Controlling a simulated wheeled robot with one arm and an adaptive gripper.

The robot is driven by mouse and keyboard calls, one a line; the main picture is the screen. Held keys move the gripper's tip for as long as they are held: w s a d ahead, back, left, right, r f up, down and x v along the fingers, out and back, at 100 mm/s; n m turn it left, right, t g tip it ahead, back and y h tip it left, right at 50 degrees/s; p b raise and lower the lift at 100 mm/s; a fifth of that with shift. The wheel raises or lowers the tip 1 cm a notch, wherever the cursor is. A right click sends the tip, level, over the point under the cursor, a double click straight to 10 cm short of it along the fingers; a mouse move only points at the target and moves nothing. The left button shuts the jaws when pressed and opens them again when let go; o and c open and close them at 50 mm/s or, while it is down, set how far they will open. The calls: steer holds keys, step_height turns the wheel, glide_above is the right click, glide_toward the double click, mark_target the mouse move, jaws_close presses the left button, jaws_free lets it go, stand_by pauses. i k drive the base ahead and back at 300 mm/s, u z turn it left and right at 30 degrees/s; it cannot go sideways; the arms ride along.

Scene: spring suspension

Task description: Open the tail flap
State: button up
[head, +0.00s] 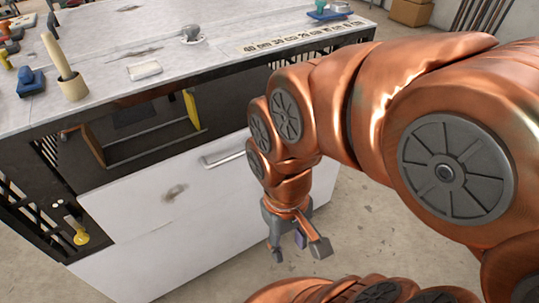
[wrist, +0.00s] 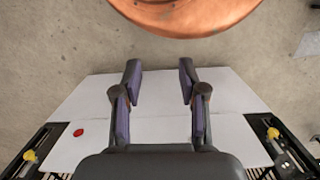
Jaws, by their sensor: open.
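The bench has a white upper front panel (head: 140,212) with a dark smudge and a metal bar handle (head: 222,158) near its top right. A white lower panel (head: 140,264) lies below it. No label shows which one is the tail flap. My gripper (head: 298,250) points down in front of the panels, right of the handle, apart from it and holding nothing. In the wrist view, my gripper (wrist: 160,68) has its two fingers spread over white panel surface (wrist: 160,132) with a red spot (wrist: 78,132). Yellow knobs (wrist: 30,155) sit on dark frames at both sides; one shows in the head view (head: 81,237).
A dark open bay (head: 135,125) lies above the white panel. The concrete floor (head: 375,225) right of the bench is clear. Cardboard boxes (head: 408,12) stand behind.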

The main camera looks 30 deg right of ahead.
mark_target(133, 205)
steer(key=z, duration=0.25)
steer(key=k, duration=1.1)
steer(key=u, duration=1.05)
steer(key=i, duration=0.8)
steer(key=z, duration=0.1)
